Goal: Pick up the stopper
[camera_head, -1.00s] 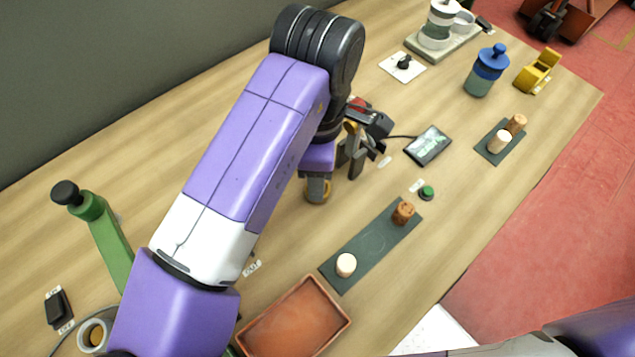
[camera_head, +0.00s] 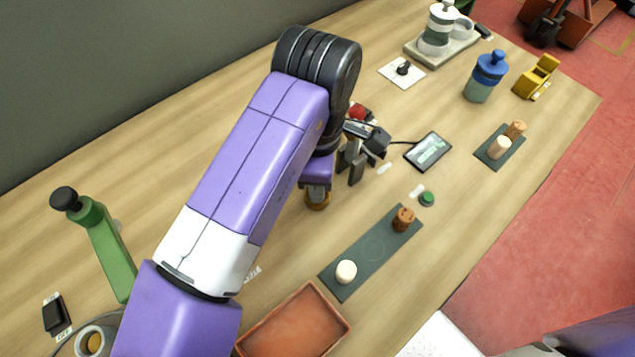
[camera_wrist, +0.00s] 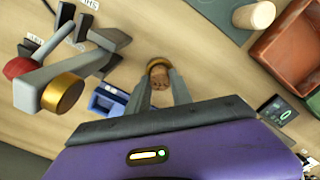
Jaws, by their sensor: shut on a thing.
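A brown cork stopper (camera_wrist: 158,73) shows in the middle of the wrist view, between the tips of my gripper (camera_wrist: 160,80). The two grey fingers are shut on it from either side. In the head view my gripper (camera_head: 318,193) points down at the wooden table, with the stopper (camera_head: 318,204) showing as a small brown piece under its purple body. The arm hides much of the fingers there. I cannot tell whether the stopper touches the table.
A grey lever device with a red knob (camera_head: 358,112) stands close right of my gripper. A dark green mat (camera_head: 370,250) holds a cork piece (camera_head: 403,218) and a pale piece (camera_head: 346,271). An orange-brown tray (camera_head: 300,322) lies at the front. Table between mat and gripper is clear.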

